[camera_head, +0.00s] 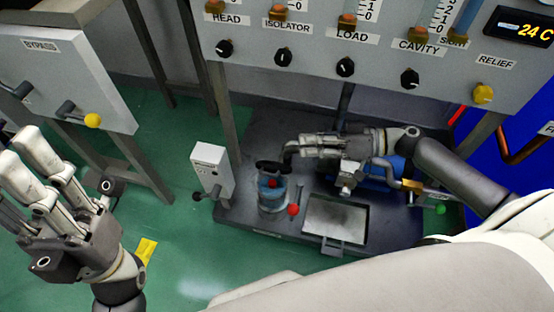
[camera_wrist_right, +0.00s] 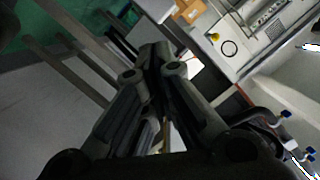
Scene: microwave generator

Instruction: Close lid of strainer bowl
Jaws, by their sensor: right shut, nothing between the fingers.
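The strainer bowl (camera_head: 272,197) is a small clear, bluish cup on the dark platform in the head view. Its dark round lid (camera_head: 269,167) stands raised at the bowl's rear rim, so the bowl is open. A red ball (camera_head: 273,183) shows at the bowl's top. My right gripper (camera_head: 287,151) is shut and empty, just above and right of the lid. I cannot tell whether it touches the lid. It also shows shut in the right wrist view (camera_wrist_right: 155,60). My left gripper (camera_head: 18,146) is at the far left, away from the bowl; its opening is unclear.
A red-knobbed lever (camera_head: 293,210) and a square tray (camera_head: 335,219) are right of the bowl. A white box (camera_head: 212,168) with a dark-knobbed lever stands to its left. The control panel (camera_head: 375,55) overhangs behind.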

